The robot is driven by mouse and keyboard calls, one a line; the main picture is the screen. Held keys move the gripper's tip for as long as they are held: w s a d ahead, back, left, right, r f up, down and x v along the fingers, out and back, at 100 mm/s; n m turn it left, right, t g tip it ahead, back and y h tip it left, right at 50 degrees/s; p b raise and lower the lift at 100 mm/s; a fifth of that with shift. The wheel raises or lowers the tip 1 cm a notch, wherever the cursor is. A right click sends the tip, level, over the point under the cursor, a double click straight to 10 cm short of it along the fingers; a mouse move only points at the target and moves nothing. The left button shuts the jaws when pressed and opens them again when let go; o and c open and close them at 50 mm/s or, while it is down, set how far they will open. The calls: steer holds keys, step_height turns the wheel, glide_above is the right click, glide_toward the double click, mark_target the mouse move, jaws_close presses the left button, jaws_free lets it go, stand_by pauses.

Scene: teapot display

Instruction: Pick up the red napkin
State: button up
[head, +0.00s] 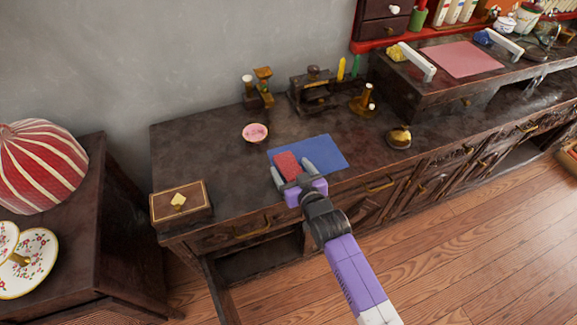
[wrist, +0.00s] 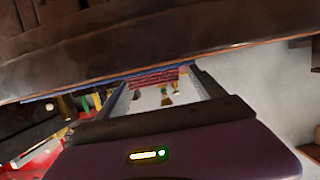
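The red napkin (head: 287,163) looks like a small folded red block on the blue mat (head: 328,153), on the dark wooden cabinet top. My gripper (head: 292,171) is at the mat's near left part, its two grey fingers spread on either side of the napkin. In the wrist view, the napkin (wrist: 155,79) shows as layered red edges between the fingertips of my gripper (wrist: 163,80). The fingers look open, with no clear grip on the napkin. The blue mat (wrist: 118,76) is a thin strip there. Contact between fingers and napkin cannot be told.
A pink bowl (head: 255,132) stands behind the mat to the left. A wooden box (head: 180,203) sits at the cabinet's left end. A small brown-and-gold pot (head: 399,137) is to the right. Several ornaments stand along the back.

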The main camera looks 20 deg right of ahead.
steer(key=c, duration=1.3)
